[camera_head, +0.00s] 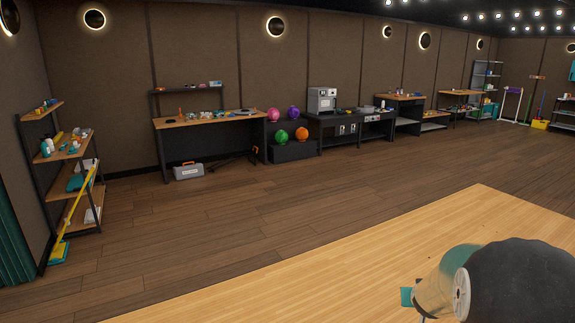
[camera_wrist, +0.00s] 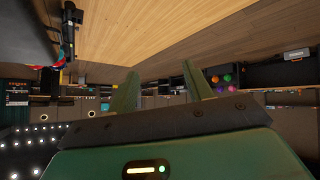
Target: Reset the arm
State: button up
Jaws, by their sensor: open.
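My gripper (camera_wrist: 158,95) shows in the wrist view with its two green fingers spread apart and nothing between them. The wrist view is upside down, with the floor at the top and ceiling lights at the lower left. In the head view my arm shows at the bottom right, over a pale wooden surface (camera_head: 300,285); the gripper's fingers cannot be made out there.
A rack with four coloured balls (camera_head: 292,152) stands at the far wall beside a workbench (camera_head: 210,121). A shelf with cleaning items (camera_head: 72,153) is at the left. A grey toolbox (camera_head: 188,172) lies on the floor. The dark floor (camera_head: 250,215) between is clear.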

jog(key=s+a+r+n+y, duration=0.1)
jog(key=s+a+r+y, duration=0.1)
jog(key=s+a+r, duration=0.5)
jog(key=s+a+r+n+y, duration=0.1)
jog(key=s+a+r+y, duration=0.1)
jog(key=s+a+r, duration=0.55)
jog(key=s+a+r+g, duration=0.1)
jog(key=s+a, duration=0.3)
jog(key=s, duration=0.3)
jog(key=s+a+r+g, duration=0.1)
jog(key=s+a, duration=0.3)
jog(key=s, duration=0.3)
jog(key=shift+a+n+g, duration=0.15)
jog(key=shift+n+g, duration=0.25)
jog(key=shift+s+r, duration=0.1)
jog(key=c, duration=0.3)
jog(key=shift+d, duration=0.2)
